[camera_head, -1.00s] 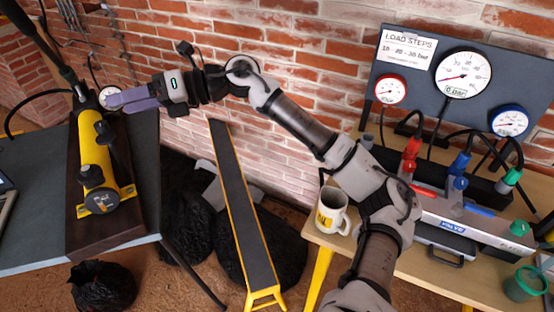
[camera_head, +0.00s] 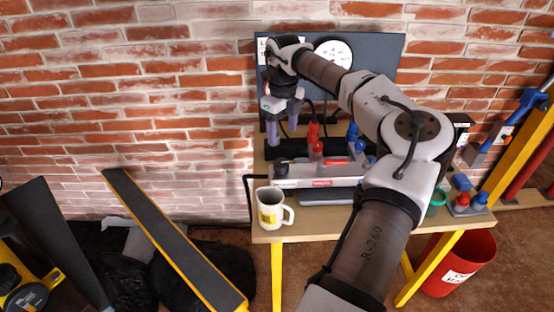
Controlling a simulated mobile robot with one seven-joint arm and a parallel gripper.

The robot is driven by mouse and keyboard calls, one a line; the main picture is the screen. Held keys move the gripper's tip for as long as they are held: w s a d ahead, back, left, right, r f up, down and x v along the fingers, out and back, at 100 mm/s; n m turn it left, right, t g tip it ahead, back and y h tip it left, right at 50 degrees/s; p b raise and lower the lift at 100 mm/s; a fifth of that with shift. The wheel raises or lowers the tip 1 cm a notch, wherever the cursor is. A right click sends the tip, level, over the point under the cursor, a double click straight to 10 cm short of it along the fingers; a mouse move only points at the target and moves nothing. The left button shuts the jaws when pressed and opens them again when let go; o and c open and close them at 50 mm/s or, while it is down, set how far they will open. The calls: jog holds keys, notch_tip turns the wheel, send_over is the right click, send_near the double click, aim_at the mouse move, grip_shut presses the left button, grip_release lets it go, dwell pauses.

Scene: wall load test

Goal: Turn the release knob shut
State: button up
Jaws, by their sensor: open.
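The valve block (camera_head: 318,183), a light grey bar with a red label, lies on the wooden bench. A dark knob (camera_head: 281,168) stands at its left end. I cannot read any mark that names it the release knob. My gripper (camera_head: 284,137) points down above and behind the block's left end, with its two purple fingers apart and nothing between them. It looks apart from the dark knob, but the depth is hard to judge. Red fittings (camera_head: 314,138) and blue fittings (camera_head: 353,135) stand right of the gripper. The yellow pump (camera_head: 22,290) shows only partly at the lower left.
A white mug (camera_head: 271,209) stands at the bench's left front corner. The gauge panel (camera_head: 385,52) rises behind, partly hidden by my arm. A long dark board (camera_head: 170,240) with yellow edges leans left of the bench. A red bin (camera_head: 462,262) stands at the right.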

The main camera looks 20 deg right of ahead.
aim_at(281, 162)
notch_tip(281, 162, down, 11)
jog(key=p, duration=0.2)
jog(key=shift+a+p, duration=0.1)
jog(key=shift+p, duration=0.25)
jog(key=c, duration=1)
